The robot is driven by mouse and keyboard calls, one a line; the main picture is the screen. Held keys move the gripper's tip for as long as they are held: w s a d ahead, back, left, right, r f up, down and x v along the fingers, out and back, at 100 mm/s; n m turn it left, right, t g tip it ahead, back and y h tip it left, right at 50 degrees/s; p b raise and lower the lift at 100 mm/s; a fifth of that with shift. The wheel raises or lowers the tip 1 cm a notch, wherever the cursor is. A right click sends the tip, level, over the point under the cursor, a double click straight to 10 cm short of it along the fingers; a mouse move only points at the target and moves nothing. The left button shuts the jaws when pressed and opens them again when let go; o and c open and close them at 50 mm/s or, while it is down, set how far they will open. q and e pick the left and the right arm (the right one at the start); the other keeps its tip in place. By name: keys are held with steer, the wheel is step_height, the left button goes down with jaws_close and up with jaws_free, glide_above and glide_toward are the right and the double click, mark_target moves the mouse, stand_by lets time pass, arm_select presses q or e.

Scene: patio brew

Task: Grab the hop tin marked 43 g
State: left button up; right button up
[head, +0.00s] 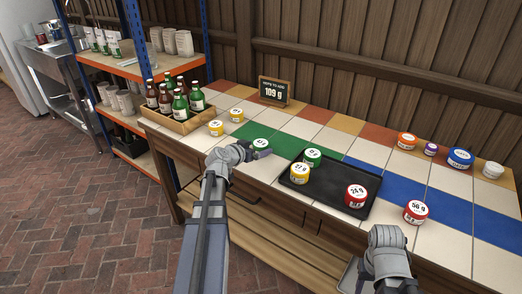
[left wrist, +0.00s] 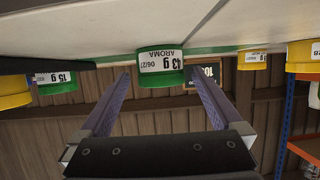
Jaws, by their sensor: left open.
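My left gripper (head: 263,154) is open at the near side of this tin. In the wrist view its two fingers (left wrist: 158,82) point at the tin, one on each side, and I cannot tell whether they touch it. My right arm is at the lower right; its fingers are not clear.
The black tray (head: 325,203) holds a green tin (head: 312,158), a yellow tin (head: 300,174) and a red tin (head: 356,196). Another red tin (head: 416,212) stands right of it. A bottle crate (head: 178,124), yellow tins (head: 216,128) and a 109 g sign (head: 273,91) stand left and behind.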

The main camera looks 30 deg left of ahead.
mark_target(261, 146)
arm_select(q)
steer(key=b+x, duration=0.1)
steer(key=x, duration=0.2)
steer(key=shift+w+f, duration=0.1)
steer(key=shift+w, duration=0.05)
steer(key=c, duration=1.3)
steer(key=shift+o, duration=0.2)
step_height(261, 146, up, 10)
steer(key=p, duration=1)
steer(key=shift+r+p, duration=0.25)
steer(key=shift+p, duration=0.05)
